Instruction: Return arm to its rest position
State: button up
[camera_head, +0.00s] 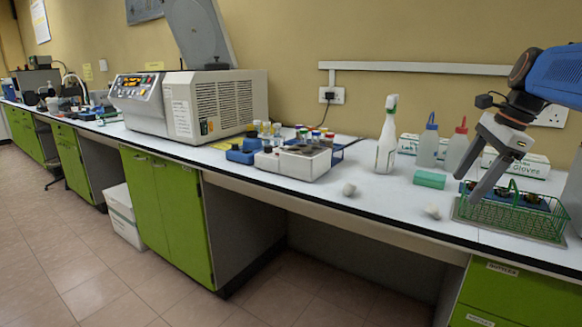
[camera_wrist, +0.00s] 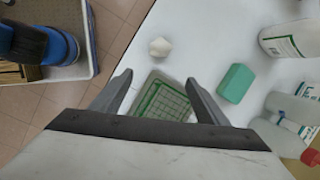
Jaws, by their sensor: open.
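My gripper (camera_head: 465,186) is at the right of the head view, angled down and to the left over the bench. Its two fingers are apart with nothing seen between them. In the wrist view my gripper (camera_wrist: 160,82) shows its spread fingers on either side of a green wire basket (camera_wrist: 163,103). In the head view the green basket (camera_head: 512,220) stands on a tray near the bench's right end, just below and right of the fingertips. Dark round items (camera_head: 530,197) show in or behind it. I cannot tell whether the fingers touch the basket.
A teal box (camera_head: 429,179), a spray bottle (camera_head: 387,140), wash bottles (camera_head: 428,145) and a glove box (camera_head: 525,163) stand near the arm. White crumpled pieces (camera_head: 349,189) lie near the front edge. A vial rack (camera_head: 300,162) and a large instrument (camera_head: 190,103) are farther left.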

jog(key=s+a+f+n+t+h, duration=0.1)
jog(key=s+a+f+n, duration=0.5)
jog(key=s+f+n, duration=0.4)
jog(key=s+a+f+n+t+h, duration=0.1)
jog(key=s+a+f+n, duration=0.5)
jog(key=s+f+n, duration=0.3)
jog(key=shift+s+a+f+n+h, duration=0.3)
jog(key=shift+s+a+f+n, duration=0.1)
jog(key=shift+s+f, duration=1.3)
